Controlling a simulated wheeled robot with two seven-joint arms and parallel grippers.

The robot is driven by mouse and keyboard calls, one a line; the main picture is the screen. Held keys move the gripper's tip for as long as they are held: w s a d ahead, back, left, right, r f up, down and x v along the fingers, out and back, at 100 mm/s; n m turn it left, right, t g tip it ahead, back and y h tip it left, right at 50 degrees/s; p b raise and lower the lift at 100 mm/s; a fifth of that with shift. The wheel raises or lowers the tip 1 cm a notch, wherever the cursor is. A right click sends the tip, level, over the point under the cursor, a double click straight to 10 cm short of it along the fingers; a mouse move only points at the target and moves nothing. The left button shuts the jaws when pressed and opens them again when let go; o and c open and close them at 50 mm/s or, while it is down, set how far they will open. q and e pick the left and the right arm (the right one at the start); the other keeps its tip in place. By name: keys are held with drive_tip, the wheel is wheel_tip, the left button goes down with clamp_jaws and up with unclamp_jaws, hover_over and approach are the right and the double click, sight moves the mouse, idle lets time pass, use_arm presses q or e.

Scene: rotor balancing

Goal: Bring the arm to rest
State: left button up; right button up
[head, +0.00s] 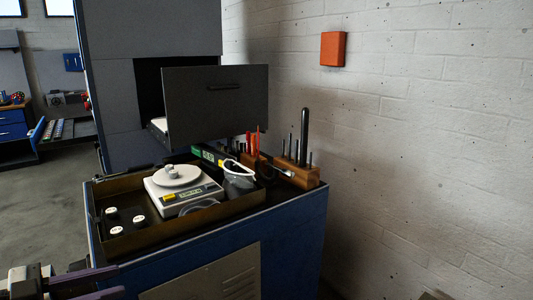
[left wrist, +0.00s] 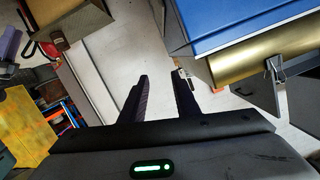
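My left gripper (head: 98,284) is at the bottom left corner of the head view, beside and left of the blue cabinet. In the left wrist view its two dark fingers (left wrist: 160,92) stand apart with only floor between them, so it is open and empty. My right gripper does not show. A digital scale (head: 182,191) sits in a brown tray (head: 150,233) on the cabinet. A small metal piece (head: 172,170) rests on the scale's round white pan. Several white-topped cylinders (head: 112,211) stand at the tray's left end.
The blue cabinet (head: 300,235) stands by a white brick wall. Wooden tool blocks (head: 303,174) hold upright tools at its back right. A grey machine (head: 105,90) with a dark panel (head: 216,105) stands behind. Open floor (head: 45,205) lies to the left.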

use_arm(q)
drive_tip(key=s+d+f+n+t+y, duration=0.1)
drive_tip(key=s+f+n+y, duration=0.3)
drive_tip(key=f, duration=0.7)
drive_tip(key=s+d+f+n+t+y, duration=0.1)
drive_tip(key=s+f+n+t+y, duration=0.25)
drive_tip(key=f, duration=0.85)
drive_tip(key=s+d+f+n+g, duration=0.1)
drive_tip(key=s+d+f+g, duration=0.2)
drive_tip(key=s+d+f, duration=0.2)
drive_tip(key=s+d+f+n+g+y, duration=0.1)
drive_tip(key=s+d+f+n+g, duration=0.1)
drive_tip(key=s+d+f, duration=0.3)
drive_tip(key=s+d+g, duration=0.1)
drive_tip(key=d, duration=0.3)
drive_tip(key=shift+d+f+g, duration=0.3)
drive_tip(key=shift+f+g, duration=0.05)
drive_tip(key=shift+f, duration=0.05)
drive_tip(key=shift+y, duration=0.25)
